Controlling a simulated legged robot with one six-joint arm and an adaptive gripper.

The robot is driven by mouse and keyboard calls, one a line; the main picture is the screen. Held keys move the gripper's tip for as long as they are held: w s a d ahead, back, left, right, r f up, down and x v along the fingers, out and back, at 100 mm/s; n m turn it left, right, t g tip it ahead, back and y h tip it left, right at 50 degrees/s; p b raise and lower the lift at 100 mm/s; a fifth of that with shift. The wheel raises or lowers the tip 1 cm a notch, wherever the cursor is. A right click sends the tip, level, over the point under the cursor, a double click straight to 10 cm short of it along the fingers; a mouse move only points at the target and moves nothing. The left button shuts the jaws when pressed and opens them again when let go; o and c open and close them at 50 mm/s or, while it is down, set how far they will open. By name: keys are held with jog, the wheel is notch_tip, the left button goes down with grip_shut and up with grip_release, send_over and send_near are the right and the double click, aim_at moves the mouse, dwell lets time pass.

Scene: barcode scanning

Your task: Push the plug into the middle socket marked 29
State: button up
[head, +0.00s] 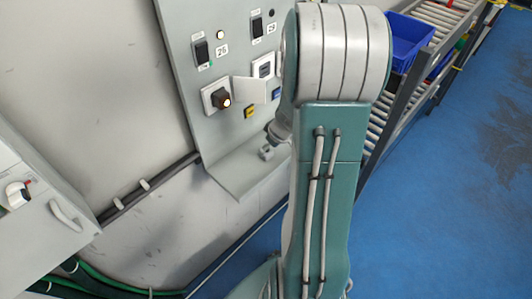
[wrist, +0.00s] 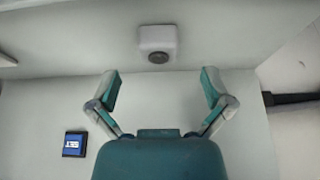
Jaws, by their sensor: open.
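My gripper (wrist: 160,80) is open in the wrist view, its two fingers spread wide with nothing between them. A white block with a dark round end, which looks like the plug (wrist: 158,42), lies just beyond the fingertips, centred between them and apart from them. In the head view a small pale piece, apparently the same plug (head: 266,153), sits on the panel's ledge beside my arm. A socket with an open cover (head: 263,68) shows on the panel, partly beside my arm.
The grey panel (head: 180,45) carries switches, lamps and a black knob-like fitting (head: 221,98) with a lit spot on a white plate. A blue SET label (wrist: 74,144) shows in the wrist view. A roller rack with a blue bin (head: 405,42) stands right. Blue floor is clear at right.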

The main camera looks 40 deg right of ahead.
aim_at(266, 153)
jog(key=x, duration=0.4)
jog(key=shift+w+d+f, duration=0.1)
jog(key=shift+w+f, duration=0.05)
jog(key=shift+f, duration=0.05)
jog(key=c, duration=1.2)
